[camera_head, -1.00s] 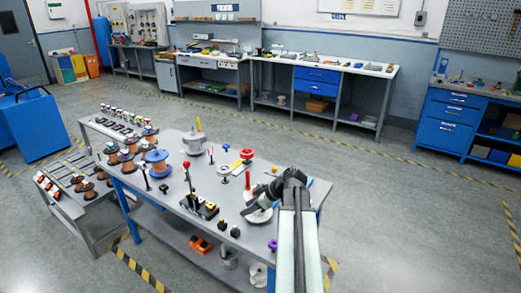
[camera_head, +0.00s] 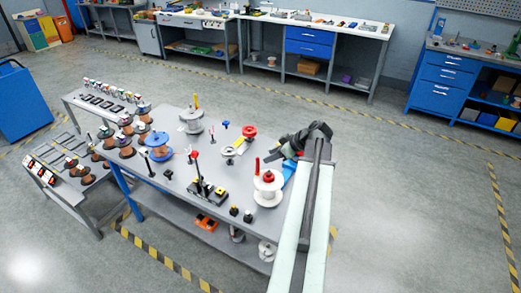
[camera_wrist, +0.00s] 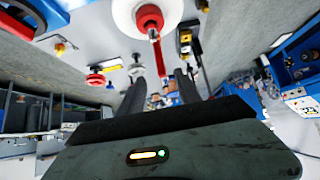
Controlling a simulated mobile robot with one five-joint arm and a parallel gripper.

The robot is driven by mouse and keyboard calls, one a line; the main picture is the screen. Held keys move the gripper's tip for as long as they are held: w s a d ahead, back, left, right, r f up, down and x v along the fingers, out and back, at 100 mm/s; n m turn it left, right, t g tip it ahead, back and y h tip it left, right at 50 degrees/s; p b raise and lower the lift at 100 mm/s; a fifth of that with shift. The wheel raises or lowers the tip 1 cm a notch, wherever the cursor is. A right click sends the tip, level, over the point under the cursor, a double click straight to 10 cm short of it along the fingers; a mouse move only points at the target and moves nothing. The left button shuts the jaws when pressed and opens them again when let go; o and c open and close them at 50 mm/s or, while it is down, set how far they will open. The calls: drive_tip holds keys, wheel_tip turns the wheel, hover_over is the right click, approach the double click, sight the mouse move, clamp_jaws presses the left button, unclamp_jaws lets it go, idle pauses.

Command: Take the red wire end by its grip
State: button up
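A white spool (camera_head: 268,190) with a red hub stands near the right end of the workbench in the head view. A thin red upright piece (camera_head: 257,166), which looks like the red wire end's grip, rises at its far left edge. In the wrist view the spool (camera_wrist: 126,12) is at the top, and the red piece (camera_wrist: 158,55) hangs down from it toward the gap between my fingers. My gripper (camera_head: 284,150) is behind and right of the spool. In the wrist view my gripper (camera_wrist: 160,82) has its two dark fingers apart, with nothing visibly held.
The workbench (camera_head: 180,178) carries a blue spool (camera_head: 158,146), a grey pot-like part (camera_head: 191,120), a red-topped pulley (camera_head: 249,131) and a red-knobbed lever (camera_head: 195,155). A blue part (camera_head: 289,171) lies right of the white spool, partly behind my arm. Floor to the right is clear.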

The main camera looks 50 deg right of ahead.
sight(259, 161)
drive_tip(key=b+x, duration=0.5)
drive_tip(key=x, duration=0.3)
drive_tip(key=shift+s+b, duration=0.1)
drive_tip(key=shift+b, duration=0.25)
drive_tip(key=shift+w+a+f+b, duration=0.1)
drive_tip(key=shift+w+f+b, duration=0.3)
drive_tip(key=shift+w, duration=0.1)
clamp_jaws()
idle(1.4)
